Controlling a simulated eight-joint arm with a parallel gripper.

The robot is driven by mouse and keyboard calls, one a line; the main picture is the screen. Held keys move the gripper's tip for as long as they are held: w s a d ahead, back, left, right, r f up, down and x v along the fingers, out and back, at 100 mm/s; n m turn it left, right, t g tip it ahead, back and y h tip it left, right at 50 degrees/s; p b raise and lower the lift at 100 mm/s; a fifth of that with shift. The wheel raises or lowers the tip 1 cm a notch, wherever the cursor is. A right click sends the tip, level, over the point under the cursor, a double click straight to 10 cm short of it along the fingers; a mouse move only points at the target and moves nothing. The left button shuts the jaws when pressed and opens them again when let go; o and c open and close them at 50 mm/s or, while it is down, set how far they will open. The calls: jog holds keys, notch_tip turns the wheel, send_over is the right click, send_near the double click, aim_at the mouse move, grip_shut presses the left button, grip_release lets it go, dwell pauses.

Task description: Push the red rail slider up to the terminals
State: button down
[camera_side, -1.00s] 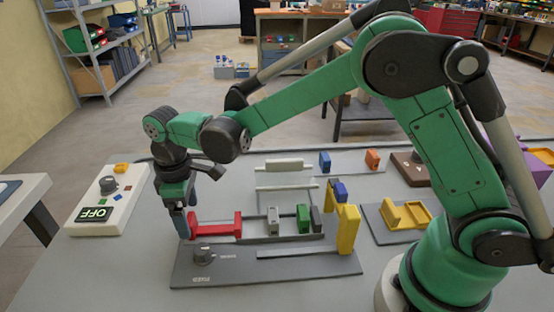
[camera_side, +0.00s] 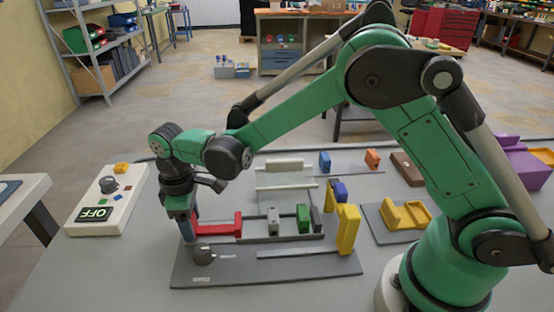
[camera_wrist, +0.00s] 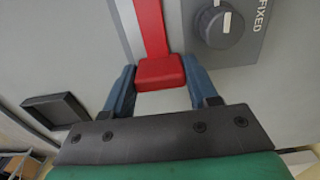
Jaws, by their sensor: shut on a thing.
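The red rail slider (camera_side: 222,229) lies along the left part of the rail on the dark grey base plate. Its upright right end stands a short gap left of a grey terminal block (camera_side: 272,221). A green terminal (camera_side: 303,218) and a dark grey block (camera_side: 316,218) stand further right on the rail. My gripper (camera_side: 189,229) is at the slider's left end. In the wrist view, the blue fingers of my gripper (camera_wrist: 162,88) are on either side of the slider's red end block (camera_wrist: 160,71), shut on it.
A dark knob (camera_side: 202,253) marked FIXED is on the plate close to the gripper. A yellow upright piece (camera_side: 347,230) stands at the plate's right. A white box with an OFF display (camera_side: 96,214) is at the left. Another rail with a white block (camera_side: 284,165) lies behind.

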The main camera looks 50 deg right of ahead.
aim_at(217, 228)
jog(key=s+d, duration=0.3)
jog(key=shift+s+d, duration=0.1)
jog(key=shift+s, duration=0.05)
jog(key=shift+c, duration=1.2)
grip_release()
jog(key=shift+r, duration=0.1)
